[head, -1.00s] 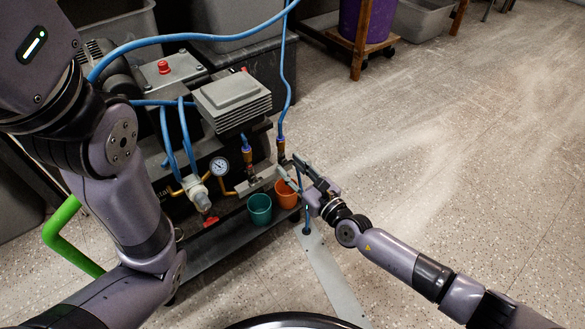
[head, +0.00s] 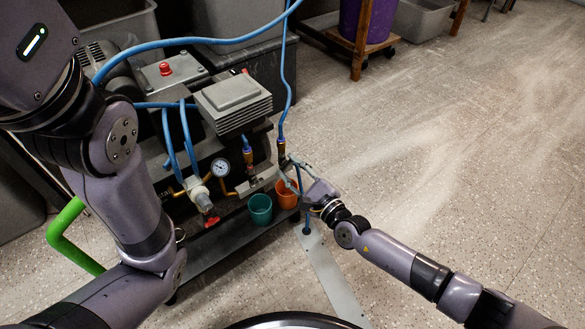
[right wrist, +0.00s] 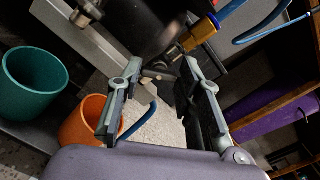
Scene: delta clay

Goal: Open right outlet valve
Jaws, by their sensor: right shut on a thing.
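The right outlet valve (head: 281,152) is at the compressor's right front corner, below a brass fitting with a blue hose. In the right wrist view its brass and yellow fitting (right wrist: 200,33) shows just past the fingertips. My right gripper (head: 289,170) is at this valve, coming in from the right. In the right wrist view my right gripper (right wrist: 162,68) has a small grey piece, apparently the valve handle (right wrist: 158,72), between its fingertips. The fingers partly hide the valve, so its handle angle is unclear. My left arm crosses the left side, with its gripper out of view.
The compressor (head: 232,102) stands on a low cart, with a second outlet (head: 248,156), a pressure gauge (head: 220,168) and a red knob (head: 212,222). The floor at right is clear.

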